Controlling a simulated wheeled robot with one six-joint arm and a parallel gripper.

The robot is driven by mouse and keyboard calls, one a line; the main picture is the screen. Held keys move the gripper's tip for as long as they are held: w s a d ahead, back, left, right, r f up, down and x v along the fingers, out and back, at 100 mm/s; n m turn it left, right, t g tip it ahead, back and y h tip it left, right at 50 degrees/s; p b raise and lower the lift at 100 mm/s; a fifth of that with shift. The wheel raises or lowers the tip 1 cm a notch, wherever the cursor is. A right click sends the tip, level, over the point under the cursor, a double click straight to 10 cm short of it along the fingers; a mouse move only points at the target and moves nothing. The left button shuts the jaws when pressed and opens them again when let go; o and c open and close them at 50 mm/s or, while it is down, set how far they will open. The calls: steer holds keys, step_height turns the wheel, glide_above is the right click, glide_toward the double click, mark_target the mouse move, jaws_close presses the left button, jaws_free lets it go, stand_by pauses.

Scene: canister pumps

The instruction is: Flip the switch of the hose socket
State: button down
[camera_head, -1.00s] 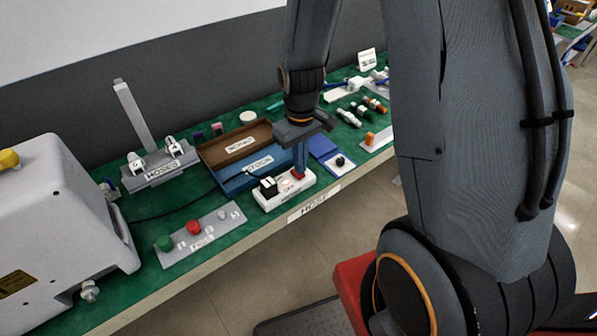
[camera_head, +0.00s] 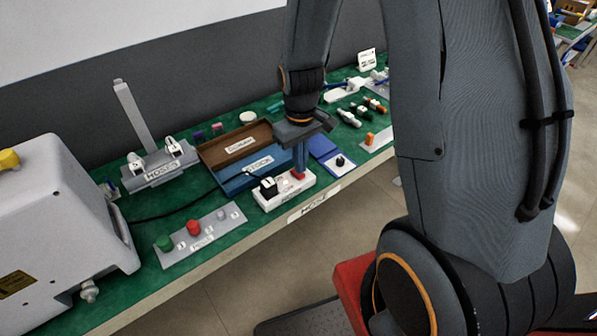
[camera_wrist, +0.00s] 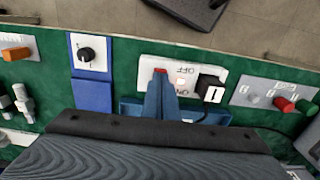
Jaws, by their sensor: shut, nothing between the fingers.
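The hose socket (camera_head: 269,203) is a white block near the front edge of the green bench, with a black plug (camera_head: 268,187) in its left part. Its red switch (camera_head: 298,174) is at the right end, under my gripper (camera_head: 299,172). In the wrist view the socket (camera_wrist: 146,75) shows an OFF label, the black plug (camera_wrist: 211,88) and a bit of the red switch (camera_wrist: 160,71). My gripper (camera_wrist: 161,78) is shut and empty, its blue fingertips at the switch, touching or just above it. The fingers hide most of the switch, so its position cannot be told.
A blue tray (camera_head: 228,185) and a brown tray (camera_head: 210,153) lie behind the socket. A panel with green and red buttons (camera_head: 193,228) is to the left, a blue-and-white dial panel (camera_head: 326,149) to the right. A large grey machine (camera_head: 60,220) stands at far left.

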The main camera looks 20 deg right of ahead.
steer(key=shift+f+b, duration=0.35)
steer(key=shift+f, duration=0.35)
stand_by(1.0)
steer(key=shift+r, duration=0.1)
step_height(320, 180, up, 7)
steer(key=p, duration=0.6)
stand_by(0.4)
steer(key=s+r+m+t+b, duration=0.1)
steer(key=s+r+m+b, duration=0.2)
steer(key=s, duration=0.6)
step_height(320, 180, up, 3)
steer(key=shift+s+r+m+b, duration=0.1)
steer(key=shift+s+m+b, duration=0.15)
steer(key=shift+b, duration=0.9)
